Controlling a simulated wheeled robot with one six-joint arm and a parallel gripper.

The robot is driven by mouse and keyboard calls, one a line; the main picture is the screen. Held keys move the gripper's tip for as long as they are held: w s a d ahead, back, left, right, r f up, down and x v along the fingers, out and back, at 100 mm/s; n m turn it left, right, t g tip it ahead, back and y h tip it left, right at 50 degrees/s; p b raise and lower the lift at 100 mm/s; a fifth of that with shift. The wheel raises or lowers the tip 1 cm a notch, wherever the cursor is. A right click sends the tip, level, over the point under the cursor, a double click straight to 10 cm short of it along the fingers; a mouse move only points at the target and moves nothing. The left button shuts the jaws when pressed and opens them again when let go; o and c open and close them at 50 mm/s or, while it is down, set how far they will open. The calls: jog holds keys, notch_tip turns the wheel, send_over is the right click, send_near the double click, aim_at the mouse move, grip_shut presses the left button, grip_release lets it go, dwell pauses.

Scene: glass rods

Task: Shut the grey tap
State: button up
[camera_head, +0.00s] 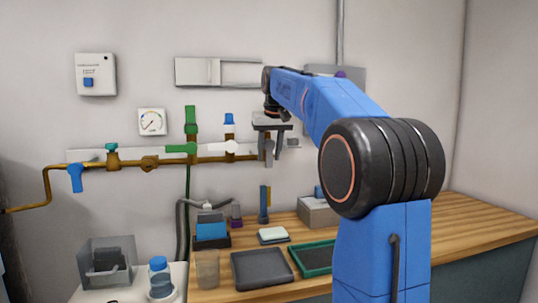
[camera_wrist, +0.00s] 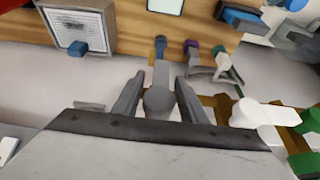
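The grey tap (camera_head: 269,158) is at the right end of the brass pipe on the wall, its lever hanging down across the pipe's line. In the wrist view the tap (camera_wrist: 161,76) shows a round hub and a straight lever between my fingers. My gripper (camera_head: 270,143) is at the tap, with one finger on each side of the lever. In the wrist view a narrow gap shows on both sides, so the fingers are open and seem not to touch it. The gripper hides part of the tap in the head view.
Below, the wooden bench (camera_head: 460,215) holds a dark tray (camera_head: 262,269), a green-rimmed tray (camera_head: 312,258) and a grey box (camera_head: 318,212).

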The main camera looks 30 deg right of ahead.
jog(key=shift+f, duration=0.15)
grip_shut()
